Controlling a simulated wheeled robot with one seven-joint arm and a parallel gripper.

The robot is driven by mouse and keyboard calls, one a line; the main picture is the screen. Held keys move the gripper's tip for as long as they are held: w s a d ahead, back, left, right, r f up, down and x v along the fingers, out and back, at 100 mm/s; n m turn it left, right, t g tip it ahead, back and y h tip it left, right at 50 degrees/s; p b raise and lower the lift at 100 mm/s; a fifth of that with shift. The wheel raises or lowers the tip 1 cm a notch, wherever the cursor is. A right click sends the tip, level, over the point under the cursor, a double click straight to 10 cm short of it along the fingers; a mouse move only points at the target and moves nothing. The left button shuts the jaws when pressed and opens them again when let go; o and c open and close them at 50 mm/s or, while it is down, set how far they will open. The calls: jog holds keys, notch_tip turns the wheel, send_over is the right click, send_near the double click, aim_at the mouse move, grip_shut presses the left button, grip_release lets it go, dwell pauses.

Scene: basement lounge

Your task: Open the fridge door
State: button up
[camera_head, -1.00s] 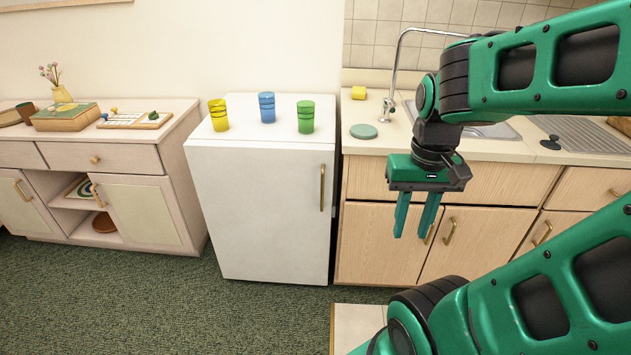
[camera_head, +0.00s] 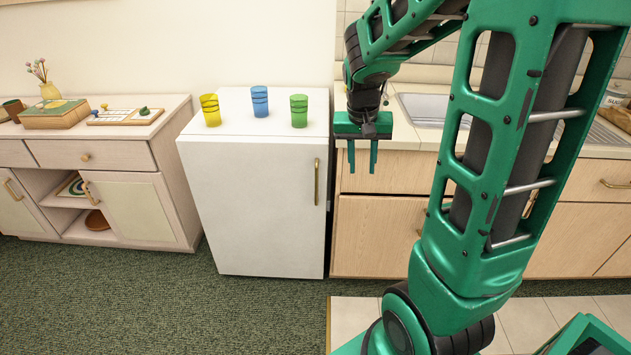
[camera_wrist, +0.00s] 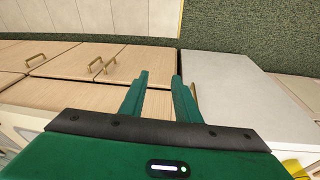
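The white fridge (camera_head: 254,205) stands between the sideboard and the kitchen counter, with its door shut. Its vertical brass handle (camera_head: 317,182) is near the door's right edge. My gripper (camera_head: 362,160) points down in front of the counter, right of the handle and apart from it. Its two fingers are spread with nothing between them. In the wrist view the fingers (camera_wrist: 155,100) reach forward, the fridge (camera_wrist: 235,95) lies to their right, and a small bit of the handle (camera_wrist: 194,92) shows beside the right finger.
Yellow (camera_head: 210,110), blue (camera_head: 260,102) and green (camera_head: 299,111) cups stand on the fridge top. The wooden counter cabinets (camera_head: 375,230) adjoin the fridge at right, the sideboard (camera_head: 135,215) at left. Green carpet (camera_head: 170,300) in front of the fridge is clear.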

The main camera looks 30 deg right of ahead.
jog(key=w+f, duration=0.6)
jog(key=w, duration=0.6)
jog(key=m+t, duration=0.1)
jog(key=t, duration=0.1)
send_near(316, 177)
jog(key=f, duration=0.2)
jog(key=shift+h, duration=0.4)
jog(key=x, duration=1)
jog(key=shift+w+a+r, duration=0.1)
jog(key=shift+w+a, duration=0.05)
jog(key=shift+w, duration=0.1)
grip_shut()
